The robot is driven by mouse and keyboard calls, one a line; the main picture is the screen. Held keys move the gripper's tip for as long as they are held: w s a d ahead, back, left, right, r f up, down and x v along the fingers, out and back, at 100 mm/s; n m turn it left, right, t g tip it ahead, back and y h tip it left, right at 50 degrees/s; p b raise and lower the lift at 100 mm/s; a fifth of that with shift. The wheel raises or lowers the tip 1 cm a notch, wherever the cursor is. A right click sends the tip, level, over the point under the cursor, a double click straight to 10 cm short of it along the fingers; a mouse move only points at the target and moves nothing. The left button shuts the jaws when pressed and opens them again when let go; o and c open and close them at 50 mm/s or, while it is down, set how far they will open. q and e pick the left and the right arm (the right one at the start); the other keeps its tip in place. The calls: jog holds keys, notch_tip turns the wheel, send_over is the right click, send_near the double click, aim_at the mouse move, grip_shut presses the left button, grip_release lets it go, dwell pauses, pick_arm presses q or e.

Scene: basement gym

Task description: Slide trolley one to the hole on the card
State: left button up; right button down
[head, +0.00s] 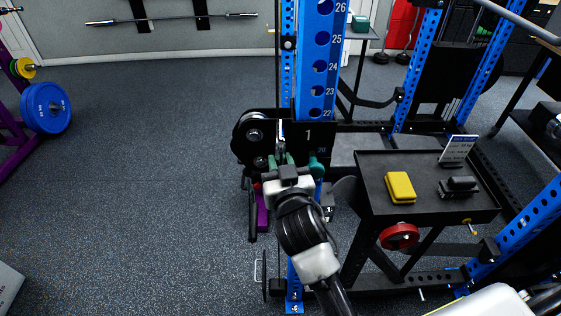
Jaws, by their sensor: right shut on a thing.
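Trolley one (324,138) is a black plate marked "1" on the blue rack upright (318,70). The upright has numbered holes; 22 to 26 show above the trolley. A small, unclear number shows in the plate's window. A teal knob (317,165) sits low on the plate. My right gripper (282,162) is at the trolley's front, shut on a part of it; the wrist hides the exact grip. The card (458,148) stands tilted on the black side table; its print is too small to read. My left gripper is out of view.
The black side table (375,172) holds a yellow block (399,187) and a dark block (458,186). A red disc (399,236) is below its edge. More blue rack uprights (418,70) stand right. A purple rack with a blue plate (46,107) is left; the floor between is clear.

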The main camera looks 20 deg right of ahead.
jog(key=shift+f, duration=0.1)
jog(key=c, duration=1)
grip_release()
jog(key=shift+s, duration=0.15)
jog(key=shift+s, duration=0.3)
jog(key=s+b, duration=0.1)
jog(key=s, duration=0.5)
jog(key=s+a+b, duration=0.1)
jog(key=s, duration=0.3)
jog(key=shift+b, duration=0.35)
